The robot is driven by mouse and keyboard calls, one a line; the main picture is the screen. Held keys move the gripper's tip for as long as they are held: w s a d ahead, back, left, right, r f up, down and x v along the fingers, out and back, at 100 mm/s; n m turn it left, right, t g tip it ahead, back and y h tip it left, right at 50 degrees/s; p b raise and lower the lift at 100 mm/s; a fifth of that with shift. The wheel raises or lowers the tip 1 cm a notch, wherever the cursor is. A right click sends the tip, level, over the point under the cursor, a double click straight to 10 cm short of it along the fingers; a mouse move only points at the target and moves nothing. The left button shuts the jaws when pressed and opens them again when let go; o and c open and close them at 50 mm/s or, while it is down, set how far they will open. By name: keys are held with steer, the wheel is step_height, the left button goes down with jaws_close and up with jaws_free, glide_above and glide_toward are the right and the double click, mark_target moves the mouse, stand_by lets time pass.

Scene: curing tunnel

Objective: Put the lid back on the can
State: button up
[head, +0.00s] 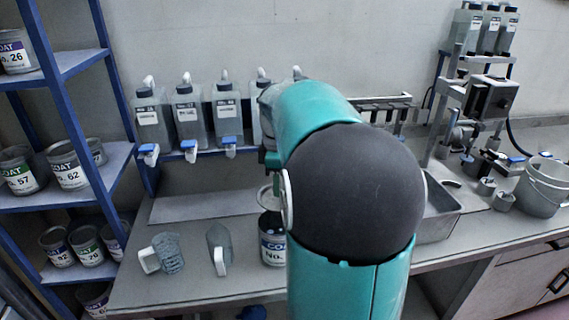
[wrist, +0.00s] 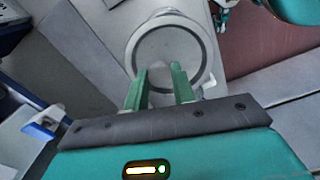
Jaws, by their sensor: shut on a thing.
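The can (head: 272,247), with a blue and white label reading "COAT" and "No.", stands on the bench, partly hidden by my arm in the head view. The round grey lid (head: 266,197) shows just above it, held in my gripper. In the wrist view my gripper's two green fingers (wrist: 158,91) reach onto the lid (wrist: 167,52), which shows as a grey disc with a pale rim. The fingers are shut on it with a gap between them. My arm hides part of the lid, and I cannot tell whether it touches the can.
Tap bottles (head: 188,117) line the shelf behind. A blue rack of cans (head: 67,170) is at left. A metal tray (head: 437,218) and a bucket (head: 543,187) are at right.

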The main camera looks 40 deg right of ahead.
steer(key=shift+s+a, duration=0.35)
steer(key=shift+w+a+f, duration=0.15)
steer(key=shift+w, duration=0.05)
steer(key=shift+w+d+f, duration=0.1)
steer(key=shift+d+f, duration=0.1)
steer(key=shift+f, duration=0.15)
steer(key=shift+a+f, duration=0.15)
steer(key=shift+f, duration=2.6)
steer(key=shift+f, duration=0.15)
